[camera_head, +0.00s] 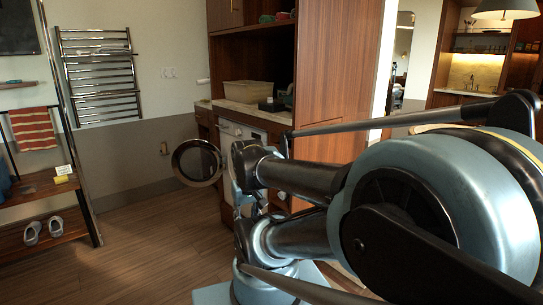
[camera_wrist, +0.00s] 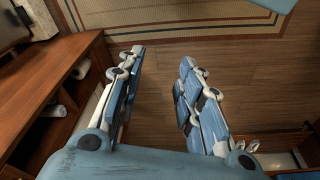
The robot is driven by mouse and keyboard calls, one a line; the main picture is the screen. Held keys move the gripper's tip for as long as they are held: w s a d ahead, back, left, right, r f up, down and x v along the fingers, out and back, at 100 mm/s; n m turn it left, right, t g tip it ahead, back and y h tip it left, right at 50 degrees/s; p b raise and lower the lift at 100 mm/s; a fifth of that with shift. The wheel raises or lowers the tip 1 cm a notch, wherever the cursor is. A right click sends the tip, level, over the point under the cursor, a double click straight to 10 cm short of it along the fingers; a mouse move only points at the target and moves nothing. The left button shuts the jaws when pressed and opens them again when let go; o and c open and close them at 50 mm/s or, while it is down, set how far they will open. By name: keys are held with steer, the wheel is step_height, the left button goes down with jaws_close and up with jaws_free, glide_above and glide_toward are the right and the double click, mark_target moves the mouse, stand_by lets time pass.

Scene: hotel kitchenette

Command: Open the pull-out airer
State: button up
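A chrome rack with several horizontal bars (camera_head: 97,78) hangs on the wall at the left of the head view; I cannot tell for certain whether it is the pull-out airer. No other clear airer shows. My gripper (camera_wrist: 163,57) is in the wrist view with its two blue-grey fingers spread apart and nothing between them. It points down over the wooden floor and is clear of the rack. In the head view my arm fills the right side, and I cannot make out the fingertips there.
A white front-loading washer (camera_head: 238,130) has its round door (camera_head: 196,163) swung open. A wooden shelf stand (camera_head: 40,186) holds slippers (camera_head: 44,229) at left. In the wrist view, a wooden cabinet (camera_wrist: 58,75) stands left. Floor (camera_head: 140,235) between stand and washer is free.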

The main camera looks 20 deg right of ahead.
steer(key=shift+o, duration=0.3)
